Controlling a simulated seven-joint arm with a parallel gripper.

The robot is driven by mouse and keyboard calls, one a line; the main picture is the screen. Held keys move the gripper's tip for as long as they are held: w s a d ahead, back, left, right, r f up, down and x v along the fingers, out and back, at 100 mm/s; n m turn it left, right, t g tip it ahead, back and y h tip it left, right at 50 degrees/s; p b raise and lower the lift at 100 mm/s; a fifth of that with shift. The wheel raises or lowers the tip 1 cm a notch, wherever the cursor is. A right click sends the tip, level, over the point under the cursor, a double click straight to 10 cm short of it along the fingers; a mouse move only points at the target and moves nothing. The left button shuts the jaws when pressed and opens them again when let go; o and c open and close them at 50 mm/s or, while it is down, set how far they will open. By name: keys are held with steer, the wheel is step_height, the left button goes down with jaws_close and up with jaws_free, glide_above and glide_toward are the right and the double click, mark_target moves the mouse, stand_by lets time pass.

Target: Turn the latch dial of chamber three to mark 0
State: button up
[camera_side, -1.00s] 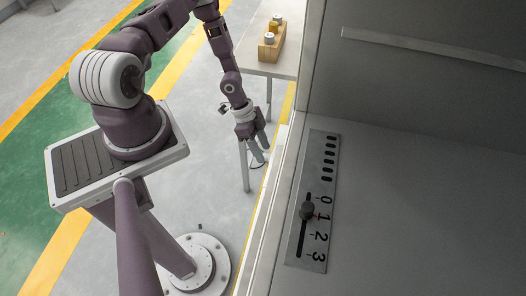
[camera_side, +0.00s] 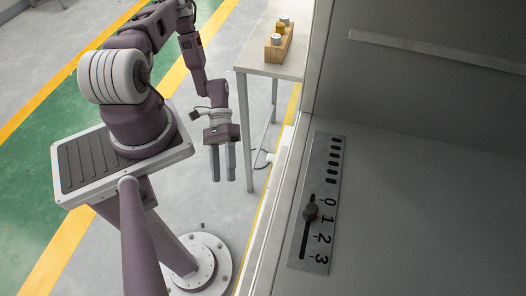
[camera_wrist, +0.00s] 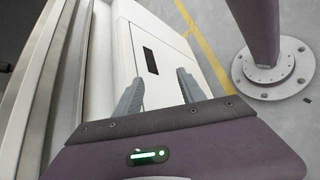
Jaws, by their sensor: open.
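The latch control is a grey plate (camera_side: 302,257) with a straight slot and printed marks 0 to 3, on a grey surface of the chamber. The knob is not in the wrist view.
The chamber's pale edge (camera_side: 275,215) lies between my gripper and the plate. A table (camera_side: 258,62) with a wooden block (camera_side: 279,48) holding small capped items stands behind. A bar (camera_side: 430,50) crosses the chamber's back wall.

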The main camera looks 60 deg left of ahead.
steer(key=w+d+r+n+t+h, duration=0.1)
steer(key=w+d+n+t+h, duration=0.15)
steer(key=n, duration=0.25)
steer(key=n+t+y, duration=0.3)
steer(key=n+t, duration=0.9)
steer(key=n, duration=0.4)
glide_toward(271, 158)
steer(key=f, duration=0.1)
steer(key=x, duration=0.7)
steer(key=shift+w+a+f, duration=0.2)
steer(key=shift+w, duration=0.1)
steer(key=shift+y, duration=0.25)
jaws_close()
